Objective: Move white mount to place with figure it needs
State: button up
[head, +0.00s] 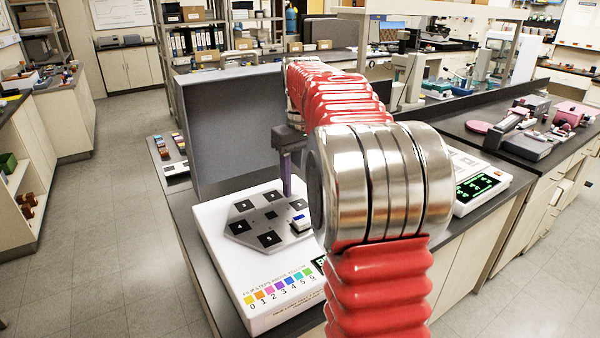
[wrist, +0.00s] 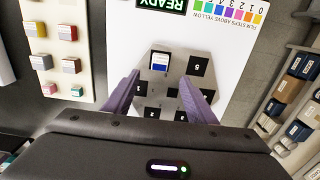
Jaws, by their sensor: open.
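My gripper (head: 287,192) hangs over the far side of the instrument's stage. In the wrist view its two purple fingers (wrist: 160,76) are spread apart with nothing between them. A small white-and-blue block (head: 299,223) sits on a spot of the grey stage (head: 240,229); it also shows just beyond the fingertips in the wrist view (wrist: 159,62). The stage has black numbered squares. A whitish block (wrist: 71,65) stands among coloured ones on a pale tray (wrist: 57,8) at left in the wrist view. I cannot tell for sure which block is the white mount.
The white instrument (head: 268,313) bears a colour legend, numbered 0 to 6, and a READY sign (wrist: 162,4). A panel with green digits (head: 478,185) stands right of my arm. A rack of several blocks (wrist: 300,90) lies at right in the wrist view. A grey screen (head: 232,125) stands behind the instrument.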

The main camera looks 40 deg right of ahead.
aim_at(301, 219)
notch_tip(301, 219, down, 11)
jog(key=shift+r, duration=0.15)
dwell(0.4)
jog(key=shift+c, duration=0.2)
grip_shut()
dwell(0.7)
